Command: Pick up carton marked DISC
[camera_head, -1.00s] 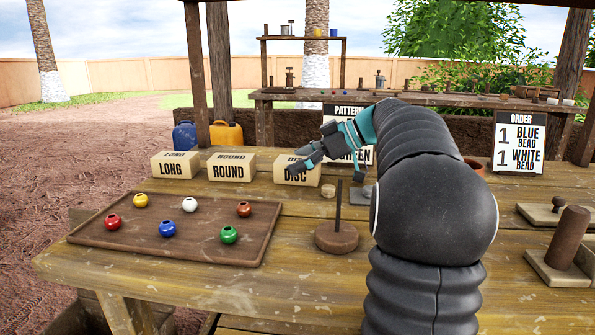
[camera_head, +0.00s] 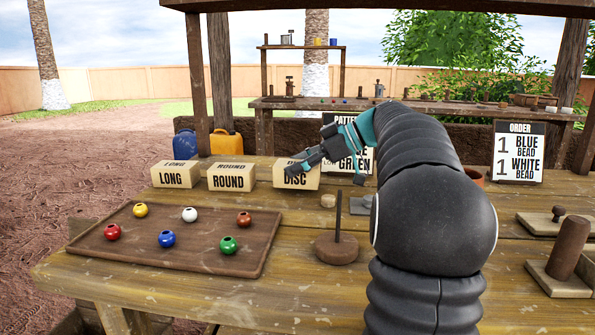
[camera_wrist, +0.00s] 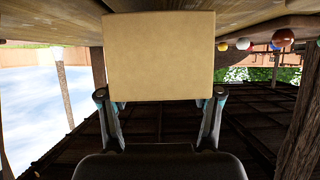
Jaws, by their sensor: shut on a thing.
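The carton marked DISC (camera_head: 303,183) is a tan box at the right end of a row of three on the wooden table. My gripper (camera_head: 300,165) reaches it from the right, covering part of its upper face. In the wrist view the carton (camera_wrist: 158,55) fills the space between the two fingers, with one finger along each side. My gripper is shut on it. I cannot tell whether its base is clear of the table.
Cartons marked ROUND (camera_head: 230,178) and LONG (camera_head: 173,175) stand to the left. A brown tray (camera_head: 190,245) holds several coloured beads in front. The PATTERN sign (camera_head: 360,165) stands behind my gripper.

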